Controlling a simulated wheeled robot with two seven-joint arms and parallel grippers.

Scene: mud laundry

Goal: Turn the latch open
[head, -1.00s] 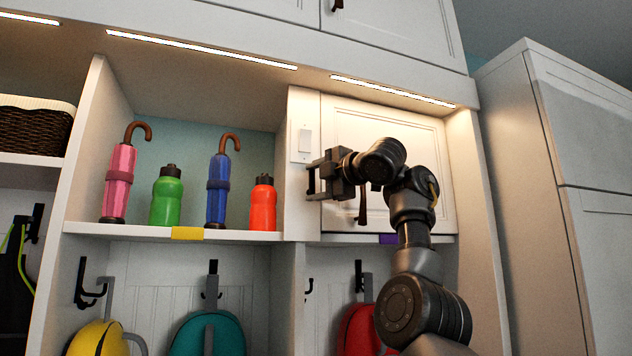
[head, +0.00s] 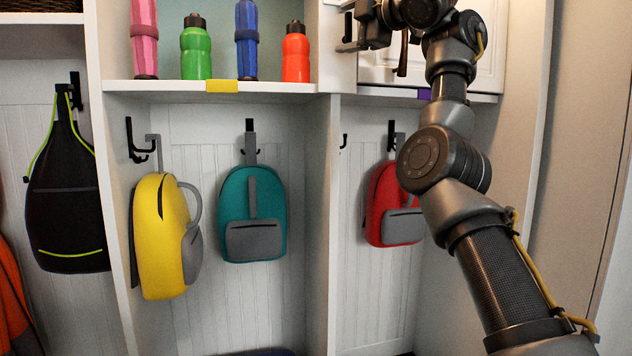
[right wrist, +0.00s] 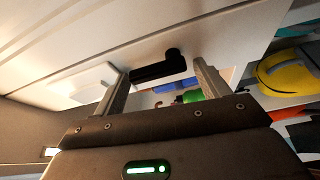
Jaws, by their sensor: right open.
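The latch (right wrist: 158,69), a short black bar with a rounded knob at one end, sits on the white cabinet front in the right wrist view. My right gripper (right wrist: 162,75) is open, with one finger on either side of the latch. The bar lies crosswise between the fingers; whether they touch it I cannot tell. In the head view my right gripper (head: 347,28) is at the top edge, by the post left of the cabinet door (head: 483,72). I cannot make out the latch there. My left gripper is not in view.
A dark red-brown handle (head: 402,53) hangs on the door beside my right gripper. Bottles and umbrellas stand on the shelf (head: 150,88) to the left. A yellow backpack (head: 160,235), a teal backpack (head: 270,200) and a red backpack (head: 378,205) hang below.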

